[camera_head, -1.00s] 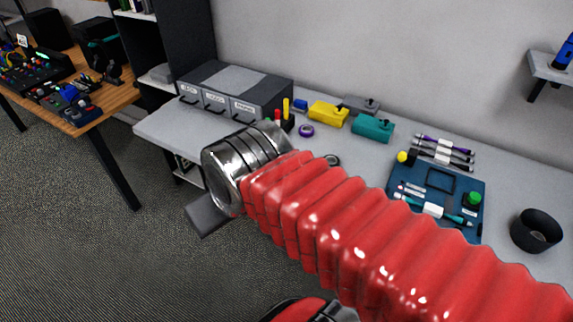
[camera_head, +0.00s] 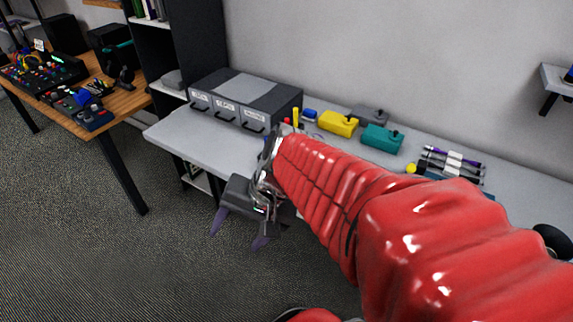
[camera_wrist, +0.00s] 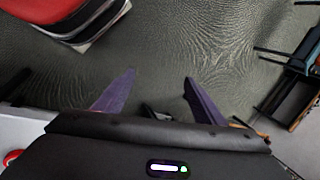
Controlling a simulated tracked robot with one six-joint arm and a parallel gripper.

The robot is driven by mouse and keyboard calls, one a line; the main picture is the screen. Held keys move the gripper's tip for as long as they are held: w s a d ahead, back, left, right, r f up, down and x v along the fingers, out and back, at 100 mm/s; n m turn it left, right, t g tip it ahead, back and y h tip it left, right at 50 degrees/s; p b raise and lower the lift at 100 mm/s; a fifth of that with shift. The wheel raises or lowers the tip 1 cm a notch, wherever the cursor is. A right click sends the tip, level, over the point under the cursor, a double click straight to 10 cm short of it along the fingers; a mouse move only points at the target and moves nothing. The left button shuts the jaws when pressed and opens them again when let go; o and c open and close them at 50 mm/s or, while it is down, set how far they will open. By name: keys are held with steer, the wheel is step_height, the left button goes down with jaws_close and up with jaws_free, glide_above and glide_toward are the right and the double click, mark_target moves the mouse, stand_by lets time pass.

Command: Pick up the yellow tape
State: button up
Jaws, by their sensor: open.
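My gripper (camera_head: 238,234) is open and empty, with two purple fingers pointing down in front of the desk's front edge, above the carpet. In the wrist view its fingers (camera_wrist: 158,78) are spread apart with only grey carpet beyond them. A small round yellow thing (camera_head: 411,168) lies on the desk at the right, just above my red arm. I cannot tell whether it is the yellow tape. It is well away from my gripper and does not show in the wrist view. My arm hides much of the desk top.
On the desk (camera_head: 190,140) stand a grey drawer unit (camera_head: 235,105), a yellow box (camera_head: 338,123), a teal box (camera_head: 382,139) and several pens (camera_head: 450,160). A dark cup (camera_head: 553,240) is partly hidden by my arm. A wooden desk (camera_head: 130,100) stands at the left.

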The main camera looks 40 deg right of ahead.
steer(key=w+d+f+m+t+y, duration=0.1)
steer(key=w+d+f+m+t, duration=0.15)
steer(key=d+m, duration=0.4)
steer(key=w+d+f+m+t+y, duration=0.1)
steer(key=w+d+f+m+t, duration=0.15)
steer(key=d+m, duration=0.45)
steer(key=s+d+f+m+t+h, duration=0.1)
steer(key=d+m+h, duration=0.1)
steer(key=d+m, duration=0.2)
steer(key=s+d+f+m+t+h, duration=0.1)
steer(key=s+d+m+t+h, duration=0.1)
steer(key=d+m, duration=0.3)
steer(key=s+d+f+m+t+h, duration=0.1)
steer(key=d+m, duration=0.3)
steer(key=d, duration=0.4)
steer(key=shift+s+d+f+m+t+h, duration=0.25)
steer(key=shift+s+f+m+t+h, duration=0.1)
steer(key=shift+f+t+h, duration=0.2)
steer(key=shift+w, duration=0.1)
steer(key=shift+w, duration=0.1)
steer(key=x, duration=0.8)
steer(key=shift+w+f, duration=0.1)
steer(key=shift+w, duration=0.05)
steer(key=shift+w, duration=0.15)
